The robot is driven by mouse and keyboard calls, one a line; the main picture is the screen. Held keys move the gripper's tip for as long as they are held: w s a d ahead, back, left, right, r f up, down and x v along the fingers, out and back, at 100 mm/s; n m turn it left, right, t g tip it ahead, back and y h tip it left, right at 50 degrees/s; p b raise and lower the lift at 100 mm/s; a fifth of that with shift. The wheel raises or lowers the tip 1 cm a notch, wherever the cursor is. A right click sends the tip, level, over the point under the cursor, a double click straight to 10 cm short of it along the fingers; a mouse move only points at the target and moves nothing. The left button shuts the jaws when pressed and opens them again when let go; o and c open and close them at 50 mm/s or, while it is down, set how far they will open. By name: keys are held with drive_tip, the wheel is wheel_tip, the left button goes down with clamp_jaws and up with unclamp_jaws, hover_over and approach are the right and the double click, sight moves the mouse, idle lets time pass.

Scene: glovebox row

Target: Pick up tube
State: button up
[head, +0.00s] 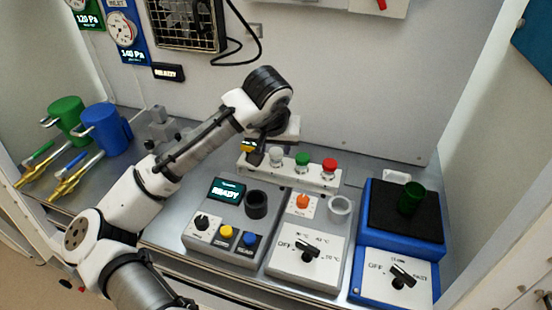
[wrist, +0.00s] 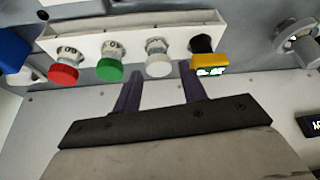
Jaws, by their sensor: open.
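A white rack (head: 290,175) holds a row of capped tubes: a white-capped tube (head: 276,155), a green-capped tube (head: 302,159) and a red-capped tube (head: 329,165). A yellow piece (head: 248,146) is at the left end, partly hidden by my gripper. My gripper (wrist: 161,85) is open and empty, above the rack's left part. In the wrist view its dark fingers point towards the white-capped tube (wrist: 159,60) and the yellow piece (wrist: 209,64). Contact cannot be told. A dark green tube (head: 411,197) stands on the blue device at right.
In front of the rack are a grey READY console (head: 228,215), a grey dial unit (head: 305,258) and a blue-framed device (head: 402,245). Green (head: 66,115) and blue (head: 102,128) containers stand at far left. The back wall rises close behind the rack.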

sight(276, 152)
drive_tip(key=p+x, duration=0.1)
drive_tip(key=x, duration=0.3)
drive_tip(key=shift+w+d, duration=0.1)
drive_tip(key=shift+c, duration=0.4)
drive_tip(key=c, duration=0.6)
drive_tip(key=shift+r, duration=0.1)
drive_tip(key=shift+c, duration=0.2)
